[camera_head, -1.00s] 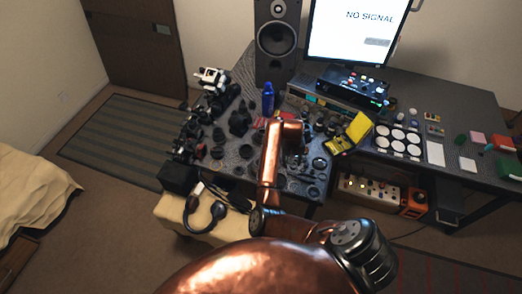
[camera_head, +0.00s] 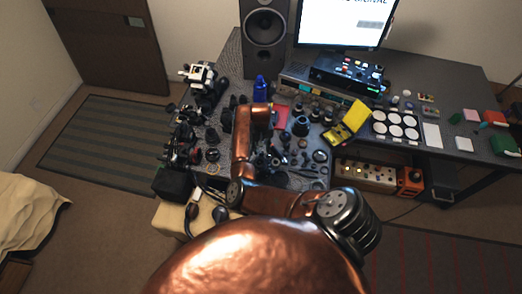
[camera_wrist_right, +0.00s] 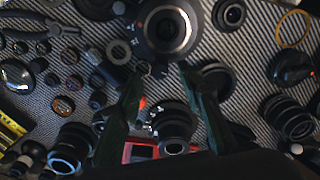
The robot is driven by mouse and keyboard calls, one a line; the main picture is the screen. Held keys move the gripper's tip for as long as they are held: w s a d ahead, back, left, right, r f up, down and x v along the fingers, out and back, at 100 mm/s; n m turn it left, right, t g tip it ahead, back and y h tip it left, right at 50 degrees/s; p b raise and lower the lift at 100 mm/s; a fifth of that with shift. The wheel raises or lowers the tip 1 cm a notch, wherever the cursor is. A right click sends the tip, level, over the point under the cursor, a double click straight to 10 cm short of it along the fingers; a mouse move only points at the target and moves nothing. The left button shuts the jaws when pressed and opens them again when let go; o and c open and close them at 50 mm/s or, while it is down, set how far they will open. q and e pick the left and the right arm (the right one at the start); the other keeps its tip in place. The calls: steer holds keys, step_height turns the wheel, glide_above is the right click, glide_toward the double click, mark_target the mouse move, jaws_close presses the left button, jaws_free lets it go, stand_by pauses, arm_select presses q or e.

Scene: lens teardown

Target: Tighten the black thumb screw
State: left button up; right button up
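My right gripper (camera_wrist_right: 163,72) is open in the right wrist view, its two dark green fingers apart above the striped mat. Nothing is held between them. A large round lens part (camera_wrist_right: 168,28) with a pale ring lies just beyond the fingertips. Small dark hardware (camera_wrist_right: 145,68) lies by the left fingertip. Several small dark round parts (camera_wrist_right: 72,82) lie to the left; I cannot tell which piece is the black thumb screw. In the head view my copper right arm hides the gripper and part of the desk. My left gripper is not in view.
Lens barrels (camera_wrist_right: 288,116) stand on the right of the wrist view, near a thin yellow ring (camera_wrist_right: 293,28). Pliers (camera_wrist_right: 40,28) lie at upper left. In the head view a blue bottle (camera_head: 261,90), speaker (camera_head: 265,38) and yellow case (camera_head: 347,124) border the crowded work area.

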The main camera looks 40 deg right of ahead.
mark_target(262, 153)
steer(key=shift+f, duration=1.15)
steer(key=shift+c, duration=0.6)
jaws_close()
